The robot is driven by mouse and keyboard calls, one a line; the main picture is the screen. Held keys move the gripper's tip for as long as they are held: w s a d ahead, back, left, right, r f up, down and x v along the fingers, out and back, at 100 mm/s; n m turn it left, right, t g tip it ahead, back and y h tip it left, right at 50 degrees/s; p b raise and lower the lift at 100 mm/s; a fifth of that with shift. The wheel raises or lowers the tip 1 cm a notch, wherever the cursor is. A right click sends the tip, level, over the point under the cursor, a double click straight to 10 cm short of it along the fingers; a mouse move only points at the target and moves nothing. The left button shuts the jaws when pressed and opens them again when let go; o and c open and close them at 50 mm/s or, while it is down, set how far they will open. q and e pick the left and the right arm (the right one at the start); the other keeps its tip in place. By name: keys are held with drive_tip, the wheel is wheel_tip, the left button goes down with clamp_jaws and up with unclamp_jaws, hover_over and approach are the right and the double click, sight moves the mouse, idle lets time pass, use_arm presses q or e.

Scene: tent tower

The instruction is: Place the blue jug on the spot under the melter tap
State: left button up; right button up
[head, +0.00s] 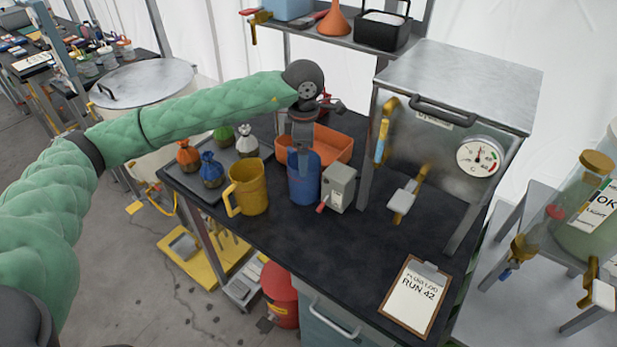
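The blue jug (304,186) stands upright on the dark bench top (340,255), left of the small grey box with a red lever. My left gripper (303,152) points down at the jug's top from above. Its fingers overlap the rim, and I cannot tell whether they are closed on it. The melter (455,95) is a metal cabinet on legs with a dial gauge. Its brass tap (409,194) with a pale handle sticks out in front. No marking shows clearly on the bench under the tap. My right gripper is not in view.
A yellow jug (247,187) stands just left of the blue jug. The grey box (339,187) is close on its right. An orange tray (328,142) is behind. Small coloured bags sit on a tray at left. A clipboard (413,296) lies front right. Bench between grey box and tap is clear.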

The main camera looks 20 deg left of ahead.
use_arm(q)
drive_tip(key=shift+w+f, duration=0.1)
drive_tip(key=shift+f, duration=0.3)
drive_tip(key=shift+s+f, duration=0.2)
drive_tip(key=shift+f, duration=0.55)
drive_tip(key=shift+w+f, duration=0.1)
drive_tip(key=shift+f, duration=0.15)
wheel_tip(320, 180, down, 5)
drive_tip(key=shift+a+r, duration=0.1)
drive_tip(key=shift+r, duration=0.1)
drive_tip(key=shift+w+f, duration=0.1)
drive_tip(key=shift+f, duration=0.2)
drive_tip(key=c, duration=0.9)
drive_tip(key=shift+o, duration=0.2)
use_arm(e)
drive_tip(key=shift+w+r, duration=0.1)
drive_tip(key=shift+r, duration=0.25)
use_arm(q)
drive_tip(key=shift+r, duration=0.15)
